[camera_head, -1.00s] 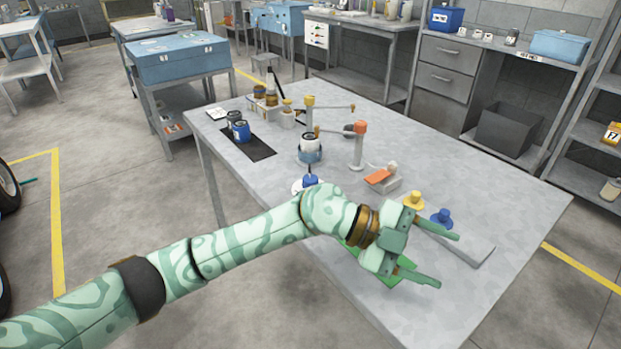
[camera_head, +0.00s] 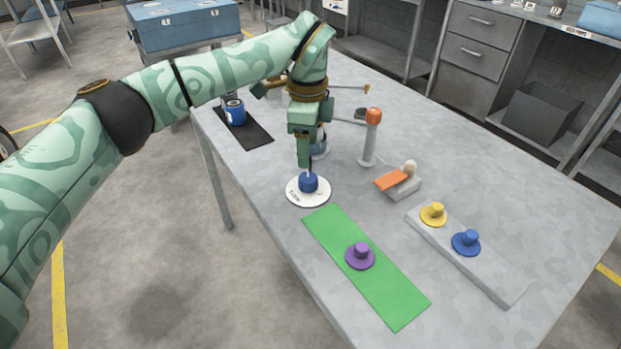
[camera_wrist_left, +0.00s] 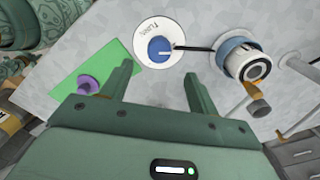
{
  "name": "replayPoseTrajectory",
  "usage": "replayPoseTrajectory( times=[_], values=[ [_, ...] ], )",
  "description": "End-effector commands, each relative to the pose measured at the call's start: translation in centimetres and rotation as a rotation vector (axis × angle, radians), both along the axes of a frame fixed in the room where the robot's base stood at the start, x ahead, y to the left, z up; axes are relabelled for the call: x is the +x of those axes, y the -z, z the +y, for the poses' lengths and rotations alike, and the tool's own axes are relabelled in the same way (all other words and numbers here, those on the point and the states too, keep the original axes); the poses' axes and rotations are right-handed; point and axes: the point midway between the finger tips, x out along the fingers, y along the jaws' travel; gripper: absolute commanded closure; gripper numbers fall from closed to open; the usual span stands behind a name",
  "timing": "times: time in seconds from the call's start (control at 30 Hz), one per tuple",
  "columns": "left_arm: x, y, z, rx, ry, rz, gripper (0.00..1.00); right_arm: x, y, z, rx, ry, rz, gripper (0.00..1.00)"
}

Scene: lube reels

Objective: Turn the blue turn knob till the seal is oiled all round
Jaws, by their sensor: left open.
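The blue turn knob (camera_head: 308,183) stands on a round white plate (camera_head: 293,197) near the table's left edge. In the left wrist view the knob (camera_wrist_left: 158,48) sits beyond the fingertips, with lettering on the plate beside it. My left gripper (camera_head: 304,164) points down just above the knob. In the left wrist view my left gripper (camera_wrist_left: 160,74) is open, with nothing between its fingers. A dark rod (camera_wrist_left: 194,48) runs from the knob towards a blue ring (camera_wrist_left: 226,46) around a white and dark canister (camera_wrist_left: 256,70). I cannot tell which part is the seal. My right gripper is not in view.
A green mat (camera_head: 400,305) with a purple knobbed disc (camera_head: 360,256) lies in front. A grey strip (camera_head: 497,279) carries a yellow disc (camera_head: 433,214) and a blue disc (camera_head: 466,242). An orange-topped post (camera_head: 370,140) stands behind the plate. The right side of the table is clear.

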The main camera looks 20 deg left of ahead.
Motion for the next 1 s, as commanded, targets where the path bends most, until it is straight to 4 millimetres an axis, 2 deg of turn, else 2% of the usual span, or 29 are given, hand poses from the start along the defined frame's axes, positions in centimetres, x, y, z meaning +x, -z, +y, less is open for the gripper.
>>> replayPoseTrajectory(
  times=[0.03,0.1,0.2,0.3,0.5,0.8,0.97,1.0],
  values=[
    [0.0,2.2,0.0,-0.001,0.001,0.008,0.4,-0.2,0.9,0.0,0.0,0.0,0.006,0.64],
    [0.0,3.9,0.0,-0.002,0.002,0.007,0.4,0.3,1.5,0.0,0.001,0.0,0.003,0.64],
    [0.0,6.1,-0.1,-0.002,0.002,0.007,0.4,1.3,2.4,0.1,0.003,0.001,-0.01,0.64],
    [0.0,7.7,0.0,-0.001,0.002,0.004,0.4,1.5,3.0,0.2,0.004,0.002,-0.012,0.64],
    [0.0,9.1,-0.1,-0.002,0.003,0.0,0.4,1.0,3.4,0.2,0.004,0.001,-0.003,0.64],
    [0.0,9.2,-0.1,-0.002,0.003,-0.001,0.4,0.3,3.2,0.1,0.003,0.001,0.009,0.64],
    [0.0,9.2,-0.1,-0.002,0.003,-0.001,0.84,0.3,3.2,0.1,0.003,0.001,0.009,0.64],
    [0.0,9.2,-0.1,-0.002,0.003,-0.001,0.84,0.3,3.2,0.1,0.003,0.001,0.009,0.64]
  ],
)
